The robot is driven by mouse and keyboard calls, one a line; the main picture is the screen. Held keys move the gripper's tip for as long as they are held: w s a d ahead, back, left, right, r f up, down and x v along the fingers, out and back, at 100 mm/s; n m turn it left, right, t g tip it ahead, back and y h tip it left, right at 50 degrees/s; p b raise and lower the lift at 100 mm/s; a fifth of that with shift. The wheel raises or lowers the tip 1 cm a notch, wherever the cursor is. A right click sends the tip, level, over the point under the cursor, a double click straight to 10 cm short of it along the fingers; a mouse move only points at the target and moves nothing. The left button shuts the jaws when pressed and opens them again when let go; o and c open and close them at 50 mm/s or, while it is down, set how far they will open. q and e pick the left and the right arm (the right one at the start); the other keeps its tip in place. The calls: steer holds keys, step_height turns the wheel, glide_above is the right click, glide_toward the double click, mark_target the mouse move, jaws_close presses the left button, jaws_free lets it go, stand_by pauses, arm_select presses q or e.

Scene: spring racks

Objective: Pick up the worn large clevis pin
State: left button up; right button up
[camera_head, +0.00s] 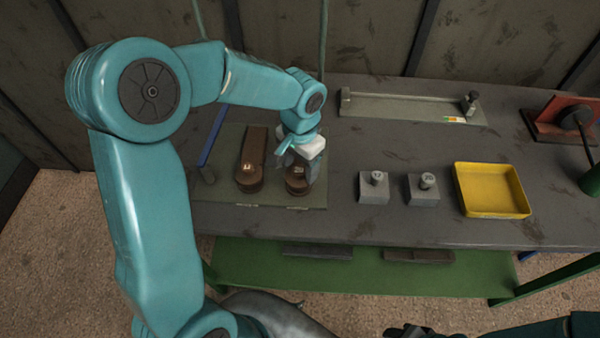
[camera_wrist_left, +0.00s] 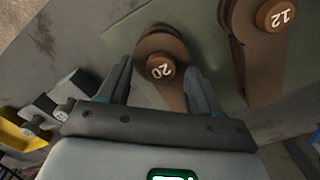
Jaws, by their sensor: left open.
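The large clevis pin is a brown round head marked 20 (camera_wrist_left: 160,67), seated in a brown clevis arm (camera_wrist_left: 162,42). In the head view that clevis (camera_head: 297,187) is partly hidden by my left gripper. My left gripper (camera_head: 298,160) is open above it. In the left wrist view its two fingers (camera_wrist_left: 160,75) stand on either side of the pin head, with no clear contact. Dark parts at the bottom edge look like my right gripper (camera_head: 410,332), cut off.
Two grey blocks (camera_head: 373,193) (camera_head: 422,195) with upright pins stand right of the clevis plate (camera_head: 230,200). A yellow tray (camera_head: 492,211) lies beyond them. A long fixture (camera_head: 405,108) is at the back and a red fixture (camera_head: 552,120) at the far right.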

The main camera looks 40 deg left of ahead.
mark_target(299, 170)
arm_select(q)
steer(key=shift+s+f, duration=0.15)
steer(key=shift+s, duration=0.15)
steer(key=shift+w+a+f, duration=0.1)
steer(key=shift+w, duration=0.05)
steer(key=c, duration=0.3)
jaws_close()
steer(key=shift+w+r, duration=0.1)
steer(key=shift+r, duration=0.45)
step_height(299, 170, up, 19)
steer(key=shift+p, duration=0.45)
